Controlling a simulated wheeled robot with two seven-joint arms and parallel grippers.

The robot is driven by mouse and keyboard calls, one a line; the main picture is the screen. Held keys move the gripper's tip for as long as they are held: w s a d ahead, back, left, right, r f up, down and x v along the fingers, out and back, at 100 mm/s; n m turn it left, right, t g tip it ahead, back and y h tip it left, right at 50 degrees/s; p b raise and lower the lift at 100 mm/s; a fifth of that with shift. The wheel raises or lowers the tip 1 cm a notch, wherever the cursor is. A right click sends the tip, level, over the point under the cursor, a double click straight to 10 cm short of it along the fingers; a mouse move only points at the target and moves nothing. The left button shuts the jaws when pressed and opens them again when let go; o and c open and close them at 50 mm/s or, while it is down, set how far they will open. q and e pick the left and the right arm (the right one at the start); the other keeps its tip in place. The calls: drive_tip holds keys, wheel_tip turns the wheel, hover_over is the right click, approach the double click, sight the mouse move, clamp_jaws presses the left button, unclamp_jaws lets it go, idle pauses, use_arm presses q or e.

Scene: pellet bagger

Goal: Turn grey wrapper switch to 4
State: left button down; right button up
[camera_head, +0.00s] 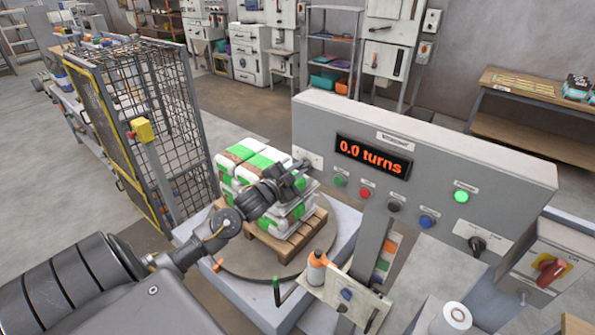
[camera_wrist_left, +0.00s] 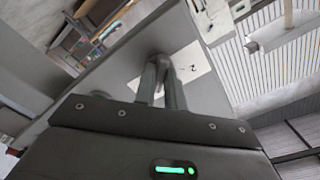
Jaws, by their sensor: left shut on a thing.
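The grey wrapper panel (camera_head: 430,140) stands behind the turntable, its display (camera_head: 372,157) reading "0.0 turns". At its left end is a pale label plate (camera_head: 308,156). My left gripper (camera_head: 299,172) reaches this plate and is shut on the switch there; the fingers hide most of the knob. In the left wrist view, my gripper's fingertips (camera_wrist_left: 162,62) meet on the pale plate (camera_wrist_left: 192,66), where a mark like "2" shows beside them. Which position the switch points to cannot be told. My right gripper is out of view.
Green-and-white bags (camera_head: 240,160) on a wooden pallet (camera_head: 290,243) stand on the turntable under my left arm. A wire cage (camera_head: 160,110) is at left. Push buttons, a green lamp (camera_head: 461,196), a black knob (camera_head: 478,244) and a red switch (camera_head: 551,270) are to the right.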

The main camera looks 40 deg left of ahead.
use_arm(q)
drive_tip(key=shift+m, duration=0.3)
idle(0.4)
drive_tip(key=c, duration=1.5)
unclamp_jaws()
drive_tip(key=shift+o, duration=0.2)
drive_tip(key=s+b, duration=0.3)
drive_tip(key=s, duration=0.7)
drive_tip(key=shift+s, duration=0.4)
drive_tip(key=shift+d, duration=0.1)
